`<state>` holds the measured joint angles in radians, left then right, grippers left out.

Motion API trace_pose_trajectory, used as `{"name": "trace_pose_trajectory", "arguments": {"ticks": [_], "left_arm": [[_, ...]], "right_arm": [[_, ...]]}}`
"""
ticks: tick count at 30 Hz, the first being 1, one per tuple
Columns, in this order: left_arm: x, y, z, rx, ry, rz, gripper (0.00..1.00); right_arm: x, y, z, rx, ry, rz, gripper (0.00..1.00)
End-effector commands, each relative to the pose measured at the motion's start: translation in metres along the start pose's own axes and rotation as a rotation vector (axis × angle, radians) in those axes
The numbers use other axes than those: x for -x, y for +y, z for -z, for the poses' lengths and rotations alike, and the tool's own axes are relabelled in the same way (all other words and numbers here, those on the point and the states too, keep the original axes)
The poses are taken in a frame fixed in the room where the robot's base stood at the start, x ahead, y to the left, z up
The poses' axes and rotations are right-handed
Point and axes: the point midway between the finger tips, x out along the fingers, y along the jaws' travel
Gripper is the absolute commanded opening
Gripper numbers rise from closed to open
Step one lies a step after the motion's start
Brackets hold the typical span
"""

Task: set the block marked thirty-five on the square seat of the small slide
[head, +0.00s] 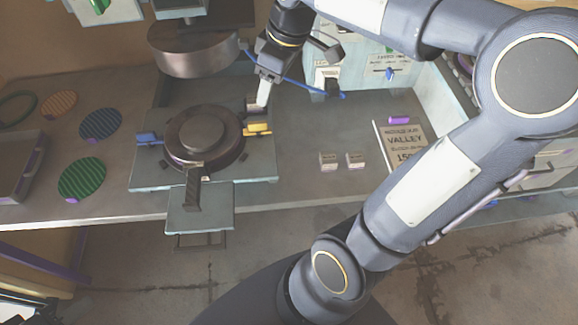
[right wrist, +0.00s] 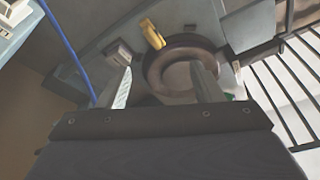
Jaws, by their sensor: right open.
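My right gripper (head: 296,92) is open and empty above the back right of the press bed (head: 262,160); in the right wrist view (right wrist: 162,72) its fingers frame the dark round plate. A small block (head: 254,103) sits by the bed's back right corner, partly behind a finger; it also shows in the right wrist view (right wrist: 118,52). Two more small blocks (head: 328,160) (head: 355,160) stand on the bench to the right. Their marks are too small to read. A pale slide plate (head: 200,221) juts out at the front; I cannot tell whether it is the small slide. My left gripper is not in view.
The dark round plate (head: 202,136) has a handle toward the front, with a yellow lever (head: 258,128) and blue lever (head: 148,138) beside it. The press head (head: 193,58) hangs behind. A blue cable (head: 300,84) crosses near my gripper. A sign (head: 402,140) lies right.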

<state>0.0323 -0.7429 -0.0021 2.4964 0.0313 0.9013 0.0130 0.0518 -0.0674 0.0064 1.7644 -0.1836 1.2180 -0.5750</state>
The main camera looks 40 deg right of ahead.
Motion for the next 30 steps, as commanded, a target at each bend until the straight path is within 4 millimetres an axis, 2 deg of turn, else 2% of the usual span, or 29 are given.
{"name": "trace_pose_trajectory", "arguments": {"ticks": [1, 6, 9, 12, 17, 30], "left_arm": [[0.0, 0.0, 0.0, 0.0, 0.0, 0.0, 0.36], [0.0, 0.0, 0.0, 0.0, 0.0, 0.0, 0.36], [0.0, 0.0, 0.0, 0.0, 0.0, 0.0, 0.36], [0.0, 0.0, 0.0, 0.0, 0.0, 0.0, 0.36], [0.0, 0.0, 0.0, 0.0, 0.0, 0.0, 0.36], [0.0, 0.0, 0.0, 0.0, 0.0, 0.0, 0.36]], "right_arm": [[0.004, -0.023, -0.021, -0.088, 0.053, 0.002, 0.59], [-0.011, -0.092, -0.074, -0.402, 0.203, 0.048, 0.59], [-0.025, -0.12, -0.094, -0.54, 0.262, 0.081, 0.59], [-0.037, -0.137, -0.106, -0.628, 0.296, 0.105, 0.59], [-0.044, -0.146, -0.111, -0.677, 0.313, 0.119, 0.59], [-0.043, -0.145, -0.111, -0.675, 0.31, 0.118, 0.59]]}}
